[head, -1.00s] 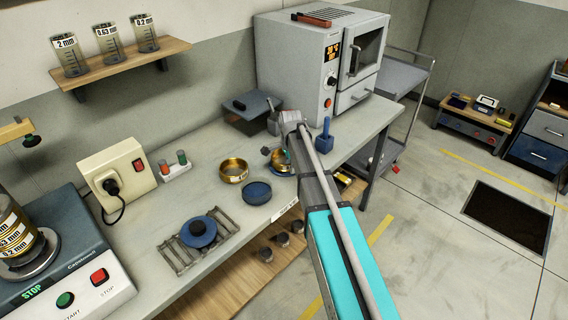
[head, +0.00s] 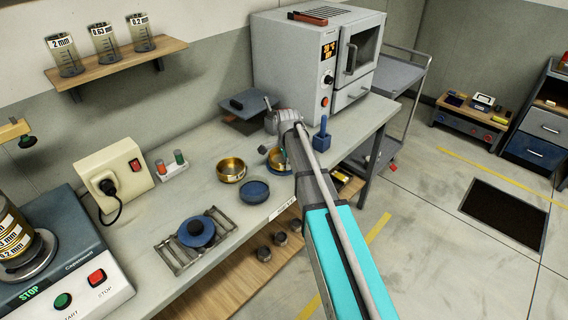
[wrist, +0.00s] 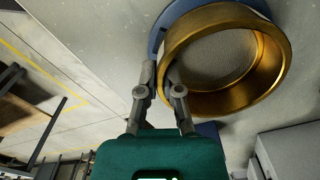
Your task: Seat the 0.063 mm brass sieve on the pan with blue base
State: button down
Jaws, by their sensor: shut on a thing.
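A brass sieve (wrist: 268,75) with a fine mesh fills the upper right of the wrist view. My gripper (wrist: 162,78) is shut on its near wall, one finger on each side. No size label on it is readable. A blue rim, which looks like the pan with blue base (wrist: 157,40), shows just beneath and beside the sieve. In the head view the sieve (head: 275,158) is partly hidden by my arm, with blue (head: 283,173) under it. I cannot tell whether the sieve is fully down and level on the pan.
A second brass sieve (head: 231,170) and a round blue piece (head: 254,191) stand to the left on the bench. A blue disc (head: 197,231) sits on a metal rack. A blue block with a handle (head: 321,140) is to the right, and the oven (head: 300,60) stands behind.

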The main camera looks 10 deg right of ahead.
jog(key=shift+r, duration=0.15)
notch_tip(320, 180, up, 3)
jog(key=p, duration=0.3)
jog(key=s+d+r+p, duration=0.3)
jog(key=s+r+p, duration=0.6)
jog(key=s, duration=0.4)
jog(key=shift+s+r+p, duration=0.35)
jog(key=shift+r+p, duration=0.05)
jog(key=shift+p, duration=0.1)
jog(key=shift+d, duration=0.25)
